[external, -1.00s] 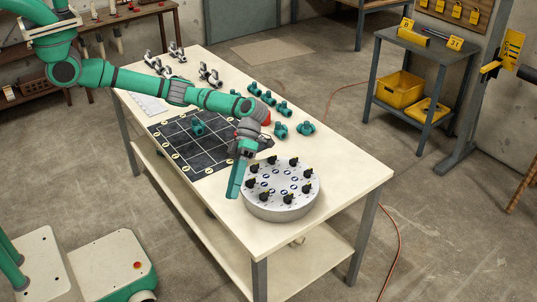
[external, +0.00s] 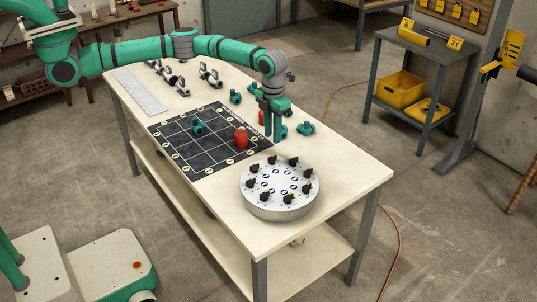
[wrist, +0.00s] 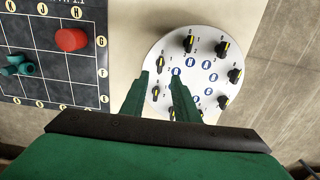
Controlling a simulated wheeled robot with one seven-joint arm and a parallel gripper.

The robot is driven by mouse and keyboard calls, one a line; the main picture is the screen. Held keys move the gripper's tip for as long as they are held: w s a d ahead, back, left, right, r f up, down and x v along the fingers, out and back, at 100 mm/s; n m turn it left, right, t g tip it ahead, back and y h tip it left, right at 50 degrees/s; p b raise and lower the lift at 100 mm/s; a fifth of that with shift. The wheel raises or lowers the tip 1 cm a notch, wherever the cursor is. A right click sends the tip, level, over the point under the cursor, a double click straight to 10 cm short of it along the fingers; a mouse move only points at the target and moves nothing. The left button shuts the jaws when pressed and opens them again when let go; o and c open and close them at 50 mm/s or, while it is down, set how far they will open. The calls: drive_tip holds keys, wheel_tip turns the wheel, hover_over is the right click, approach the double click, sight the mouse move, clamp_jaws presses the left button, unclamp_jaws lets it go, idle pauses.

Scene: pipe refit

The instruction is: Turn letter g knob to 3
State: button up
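A round grey disc (external: 279,207) sits on the near right part of the table, with several black knobs (external: 264,197) with yellow pointers around its rim. The wrist view also shows the disc (wrist: 213,42) and its knobs (wrist: 236,76). Blue circled letters lie inside the knob ring; most are too small to read, and I cannot tell which knob is g or its setting. My gripper (external: 272,137) points down beyond the disc, apart from the knobs. In the wrist view its fingers (wrist: 160,77) are spread with nothing between them, and they hide part of the disc's left side.
A black grid board (external: 190,157) with a red cylinder (external: 241,138) and a teal fitting (external: 197,128) lies left of the disc. Teal fittings (external: 306,128) and grey valve pieces (external: 210,74) stand farther back. The table's front right corner is bare.

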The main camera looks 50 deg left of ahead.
sight(272, 160)
wheel_tip(272, 160, down, 9)
idle(0.4)
clamp_jaws()
